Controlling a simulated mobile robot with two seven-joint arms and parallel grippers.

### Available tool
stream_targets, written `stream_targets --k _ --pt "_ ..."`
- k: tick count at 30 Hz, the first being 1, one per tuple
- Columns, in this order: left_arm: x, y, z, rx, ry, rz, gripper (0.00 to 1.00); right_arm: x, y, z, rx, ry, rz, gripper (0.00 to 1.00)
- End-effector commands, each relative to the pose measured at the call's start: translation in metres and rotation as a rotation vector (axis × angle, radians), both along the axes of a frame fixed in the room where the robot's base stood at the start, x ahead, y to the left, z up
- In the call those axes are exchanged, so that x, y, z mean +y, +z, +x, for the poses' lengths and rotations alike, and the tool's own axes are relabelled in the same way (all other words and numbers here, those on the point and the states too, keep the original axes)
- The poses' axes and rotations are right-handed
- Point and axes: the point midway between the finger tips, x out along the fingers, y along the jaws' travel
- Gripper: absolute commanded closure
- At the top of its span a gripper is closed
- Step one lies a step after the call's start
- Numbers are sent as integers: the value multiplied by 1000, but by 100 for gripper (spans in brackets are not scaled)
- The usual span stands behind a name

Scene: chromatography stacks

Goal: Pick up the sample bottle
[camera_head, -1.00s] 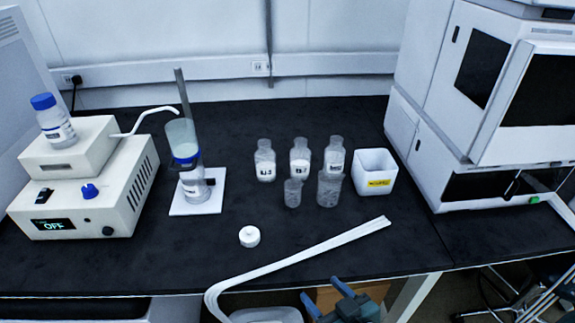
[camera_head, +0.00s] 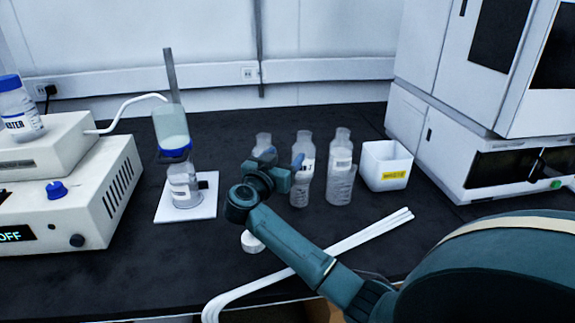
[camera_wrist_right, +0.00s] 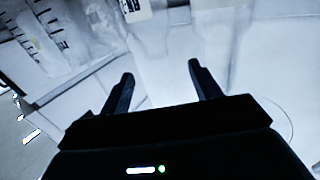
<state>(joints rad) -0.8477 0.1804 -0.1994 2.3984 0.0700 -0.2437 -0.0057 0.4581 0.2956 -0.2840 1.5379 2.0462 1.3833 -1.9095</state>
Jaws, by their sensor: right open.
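Three clear bottles with white labels stand in a row on the black bench: the left bottle (camera_head: 263,141), the middle bottle (camera_head: 304,142) and the right bottle (camera_head: 341,140). I cannot tell which is the sample bottle. My right gripper (camera_head: 277,162) hangs in front of the left bottle in the head view and hides much of it. In the right wrist view the right gripper (camera_wrist_right: 161,80) has its fingers apart, with nothing clearly held. Pale, blurred glassware lies beyond the fingers. My left gripper is in neither view.
A white cap (camera_head: 252,242) and white tubes (camera_head: 370,237) lie in front. A bottle stand (camera_head: 175,208) is left, and a large instrument (camera_head: 470,135) right.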

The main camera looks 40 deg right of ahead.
Motion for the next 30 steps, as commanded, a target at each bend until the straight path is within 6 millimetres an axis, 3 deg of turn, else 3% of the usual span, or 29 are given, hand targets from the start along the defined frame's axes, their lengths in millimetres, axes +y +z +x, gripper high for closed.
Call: stream_targets --k 9,17,24,30 --pt "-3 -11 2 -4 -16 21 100 -51 1 26 -3 0 -4 37" --pt "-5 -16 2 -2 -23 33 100 -70 3 33 -5 1 -3 37" --pt "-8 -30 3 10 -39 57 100 -102 8 46 -4 0 -4 37" --pt "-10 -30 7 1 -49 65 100 -110 9 50 -4 3 -1 37"
